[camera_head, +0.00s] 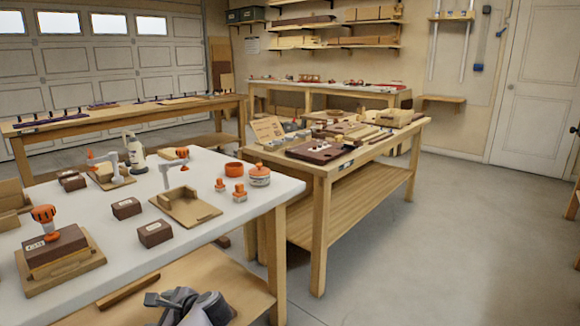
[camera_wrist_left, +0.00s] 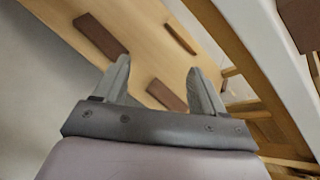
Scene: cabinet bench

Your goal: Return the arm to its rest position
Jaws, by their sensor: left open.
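My left gripper (camera_wrist_left: 158,64) shows in the left wrist view, its two grey fingers spread apart with nothing between them. Behind the fingers in that view is a pale wooden shelf (camera_wrist_left: 142,55) with dark brown pieces on it, one (camera_wrist_left: 167,95) seen between the fingers and another (camera_wrist_left: 99,36) to the upper left. In the head view, a grey and dark part of my own arm (camera_head: 195,308) shows at the bottom edge, in front of the lower shelf of the white-topped bench (camera_head: 270,190). My right gripper is in neither view.
A wooden workbench (camera_head: 345,165) stands behind to the right. The floor (camera_head: 450,240) at right is clear.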

